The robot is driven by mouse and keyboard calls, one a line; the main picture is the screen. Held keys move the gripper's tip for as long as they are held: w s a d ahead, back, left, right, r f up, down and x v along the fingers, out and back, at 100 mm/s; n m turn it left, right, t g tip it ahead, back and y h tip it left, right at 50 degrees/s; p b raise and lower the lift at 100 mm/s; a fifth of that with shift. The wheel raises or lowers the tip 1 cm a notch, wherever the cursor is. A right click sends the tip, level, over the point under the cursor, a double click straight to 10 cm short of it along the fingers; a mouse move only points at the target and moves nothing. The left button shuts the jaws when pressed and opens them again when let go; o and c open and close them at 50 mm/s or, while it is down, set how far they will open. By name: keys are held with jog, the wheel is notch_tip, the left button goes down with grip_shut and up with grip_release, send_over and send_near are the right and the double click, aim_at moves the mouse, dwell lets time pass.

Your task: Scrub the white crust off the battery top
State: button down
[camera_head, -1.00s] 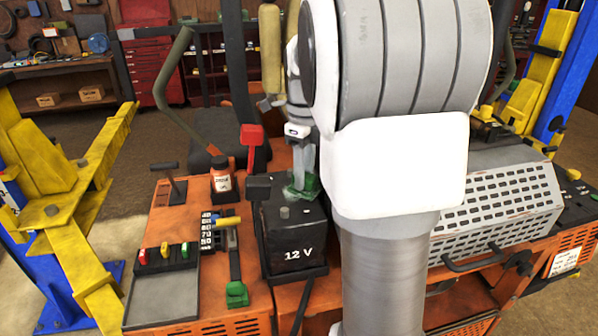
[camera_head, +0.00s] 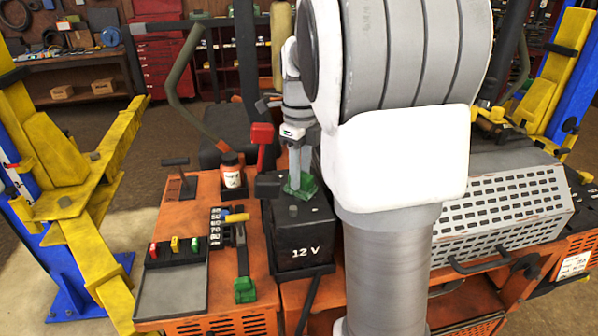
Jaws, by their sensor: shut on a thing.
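The black battery (camera_head: 302,252), marked 12 V, stands upright on the orange mower deck. A grey post (camera_head: 293,210) shows on its top. My gripper (camera_head: 299,172) points down over the back of the battery top and is shut on a small green tool (camera_head: 301,187). The tool is at the battery top; I cannot tell whether its underside touches. No white crust can be made out; the tool and my gripper hide the back of the top.
Left of the battery are a labelled bottle (camera_head: 232,178), a green-ended tool (camera_head: 245,288), a yellow-handled item (camera_head: 236,218) and a grey tray (camera_head: 172,293) with coloured pieces. A perforated grey cover (camera_head: 500,215) lies right. Yellow lift arms (camera_head: 75,230) flank the deck. My arm blocks the middle.

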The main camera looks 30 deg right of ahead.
aim_at(316, 185)
jog(key=shift+s+d+f, duration=0.2)
jog(key=shift+s+d, duration=0.1)
jog(key=shift+d, duration=0.45)
jog(key=shift+s+d+f, duration=0.15)
jog(key=shift+s+d, duration=0.1)
jog(key=shift+d, duration=0.5)
jog(key=shift+r, duration=0.1)
jog(key=shift+p, duration=0.35)
jog(key=shift+w+a+r+p, duration=0.1)
jog(key=shift+w+a+p, duration=0.2)
jog(key=shift+a, duration=0.65)
jog(key=shift+w+a+r+p, duration=0.1)
jog(key=shift+w+a, duration=0.25)
jog(key=shift+a, duration=0.6)
jog(key=shift+r, duration=0.1)
notch_tip(316, 185, up, 4)
jog(key=p, duration=0.3)
jog(key=shift+r+p, duration=0.35)
jog(key=shift+r, duration=0.6)
